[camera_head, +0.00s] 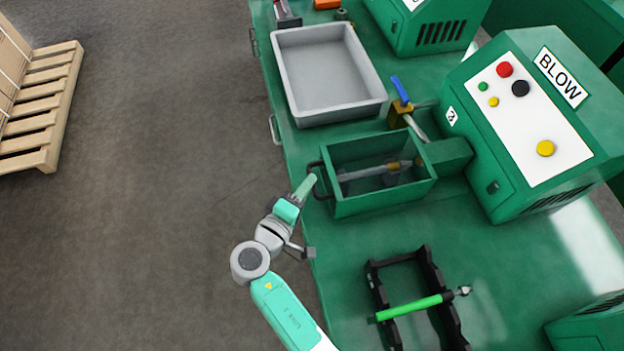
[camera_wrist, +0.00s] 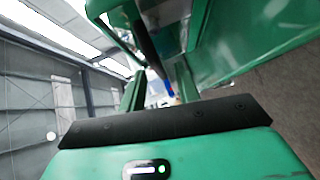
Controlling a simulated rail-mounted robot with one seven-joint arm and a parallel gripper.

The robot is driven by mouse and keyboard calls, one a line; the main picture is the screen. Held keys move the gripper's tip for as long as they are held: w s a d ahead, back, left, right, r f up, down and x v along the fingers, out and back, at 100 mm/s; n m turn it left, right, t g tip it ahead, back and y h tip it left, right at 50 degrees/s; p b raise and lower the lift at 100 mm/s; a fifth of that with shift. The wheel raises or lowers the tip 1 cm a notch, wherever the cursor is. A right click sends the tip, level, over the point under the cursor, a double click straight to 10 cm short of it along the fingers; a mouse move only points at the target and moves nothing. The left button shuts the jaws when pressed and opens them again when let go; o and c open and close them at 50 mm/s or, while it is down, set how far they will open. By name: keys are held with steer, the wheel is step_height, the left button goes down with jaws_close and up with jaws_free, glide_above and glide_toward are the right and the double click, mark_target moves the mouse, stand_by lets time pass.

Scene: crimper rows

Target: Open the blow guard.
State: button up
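The blow guard (camera_head: 375,205) is a green box-shaped cover beside the machine labelled BLOW (camera_head: 530,120). Metal rods and a brass-coloured fitting show inside it. A black handle (camera_head: 317,181) sticks out from its left side, and a black bar also shows in the wrist view (camera_wrist: 147,46). My gripper (camera_head: 307,186) is just left of the handle. In the wrist view its two green fingers (camera_wrist: 158,84) stand apart with nothing held between them. I cannot tell whether they touch the handle.
A grey tray (camera_head: 380,103) sits behind the guard, near a blue-handled valve (camera_head: 401,90). A black rack (camera_head: 373,280) with a green-handled tool (camera_head: 410,307) lies in front. A pallet (camera_head: 42,110) stands on the floor at the far left.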

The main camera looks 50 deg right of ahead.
steer(key=shift+x, duration=1.55)
jaws_close()
steer(key=shift+r, duration=0.1)
